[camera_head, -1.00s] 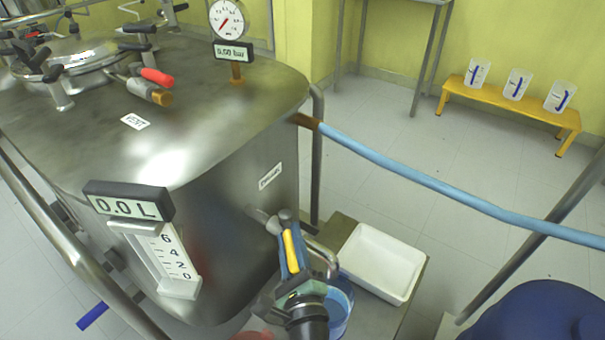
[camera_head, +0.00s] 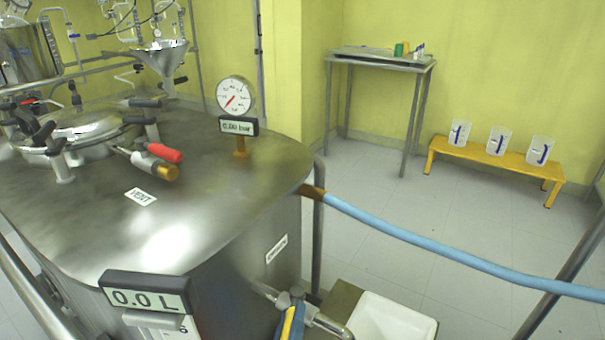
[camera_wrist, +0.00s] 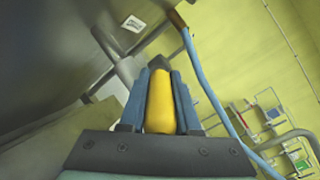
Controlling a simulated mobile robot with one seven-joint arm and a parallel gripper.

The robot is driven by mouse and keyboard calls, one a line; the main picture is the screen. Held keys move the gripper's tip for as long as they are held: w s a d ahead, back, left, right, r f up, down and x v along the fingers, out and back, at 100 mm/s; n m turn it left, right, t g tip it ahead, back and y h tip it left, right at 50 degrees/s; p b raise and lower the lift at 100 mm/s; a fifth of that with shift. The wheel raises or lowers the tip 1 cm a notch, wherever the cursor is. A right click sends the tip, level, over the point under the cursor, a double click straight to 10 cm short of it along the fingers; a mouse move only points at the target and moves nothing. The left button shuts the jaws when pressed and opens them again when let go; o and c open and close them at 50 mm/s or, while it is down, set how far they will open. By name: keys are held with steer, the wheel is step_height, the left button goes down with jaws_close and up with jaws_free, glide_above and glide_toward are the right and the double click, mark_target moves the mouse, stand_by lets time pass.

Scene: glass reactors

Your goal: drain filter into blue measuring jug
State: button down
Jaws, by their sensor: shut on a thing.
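The filter (camera_head: 228,225) is a large steel vessel filling the left of the head view. Its level display (camera_head: 147,291) reads 0.0 L. A drain valve (camera_head: 325,324) with a metal spout sticks out low on its side. My gripper (camera_wrist: 160,90) is shut on the valve's yellow handle (camera_wrist: 158,112), with a blue-grey finger on each side. In the head view, my gripper (camera_head: 290,322) and the handle show only at the bottom edge.
A white tray (camera_head: 390,318) lies right of the valve. A light blue hose (camera_head: 420,243) runs from the vessel to the right. A pressure gauge (camera_head: 235,97) stands on the lid. Several clear jugs sit on a yellow bench (camera_head: 475,155); a steel table (camera_head: 380,58) stands behind.

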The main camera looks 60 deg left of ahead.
stand_by(0.4)
steer(key=c, duration=0.6)
jaws_free()
steer(key=shift+b+v, duration=2.15)
steer(key=shift+v, duration=4.3)
steer(key=shift+s, duration=0.1)
steer(key=shift+c, duration=0.3)
